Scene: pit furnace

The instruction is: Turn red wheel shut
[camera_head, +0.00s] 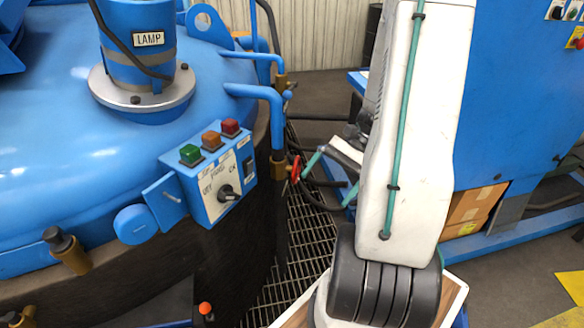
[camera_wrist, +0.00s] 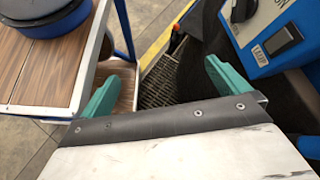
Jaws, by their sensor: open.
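The small red wheel (camera_head: 295,168) sits on a brass valve (camera_head: 279,166) below a bent blue pipe, at the right side of the blue furnace vessel. My gripper (camera_head: 331,178) has teal fingers and is just right of the wheel, partly hidden behind my white arm. The left finger looks close to the wheel; I cannot tell if they touch. In the wrist view my gripper (camera_wrist: 163,84) has its fingers spread wide with nothing between them. I cannot make out the red wheel in the wrist view.
A blue control box (camera_head: 208,178) with a black knob juts from the vessel (camera_head: 60,110). It also shows in the wrist view (camera_wrist: 268,35). A dark hose (camera_head: 322,205) hangs near my gripper above the floor grating (camera_head: 305,240). A blue cabinet (camera_head: 520,100) stands at right.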

